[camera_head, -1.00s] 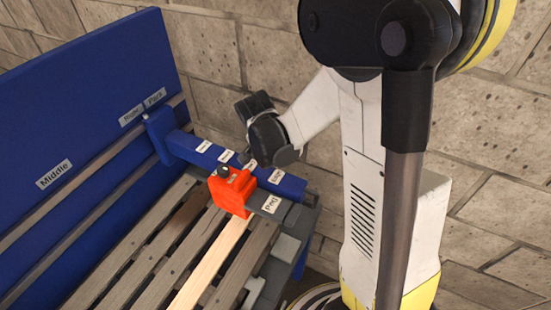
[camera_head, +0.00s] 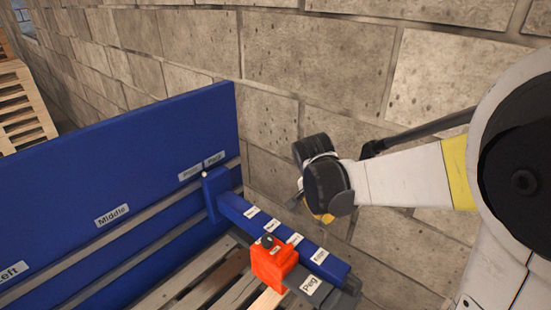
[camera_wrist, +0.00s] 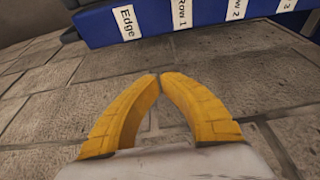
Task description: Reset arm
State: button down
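My gripper (camera_wrist: 160,77) shows in the wrist view as two yellow curved fingers whose tips meet, with nothing seen between them. In the head view, my gripper (camera_head: 322,217) is small and partly hidden by my dark wrist. It hangs beside the wall, beyond the blue labelled beam (camera_head: 262,226) and apart from it. In the wrist view, the beam (camera_wrist: 155,25) lies ahead, with labels "Edge", "Row 1" and "Row 2". My arm reaches in from the right of the head view, its forearm nearly level.
An orange block (camera_head: 272,264) with a dark knob sits by the beam, near a grey part labelled "Peg" (camera_head: 312,285). A blue panel (camera_head: 130,180) stands on the left behind wooden slats (camera_head: 205,285). A stone wall (camera_head: 300,60) runs behind. Wooden pallets (camera_head: 22,105) stand far left.

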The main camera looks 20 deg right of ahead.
jog(key=s+a+f+n+t+b, duration=0.1)
jog(key=s+a+n+b, duration=0.1)
jog(key=s+b, duration=0.1)
jog(key=s+a+f+n+t+y+b, duration=0.1)
jog(key=s+n+b, duration=0.1)
jog(key=b, duration=0.1)
jog(key=s+a+n+b, duration=0.2)
jog(key=s+b, duration=0.1)
jog(key=shift+s+a+f+n+t+y+b, duration=0.3)
jog(key=shift+f+t+y+b, duration=0.05)
jog(key=shift+f+t+y, duration=0.05)
jog(key=s+a+f+n+b, duration=0.1)
jog(key=s, duration=0.1)
jog(key=s+a+f+n+t+y+b, duration=0.1)
jog(key=n+b, duration=0.1)
jog(key=s+a+f+n+t+b, duration=0.1)
jog(key=s+f+b, duration=0.1)
jog(key=shift+s+a+n, duration=0.25)
jog(key=shift+s+n, duration=0.05)
jog(key=shift+s, duration=0.05)
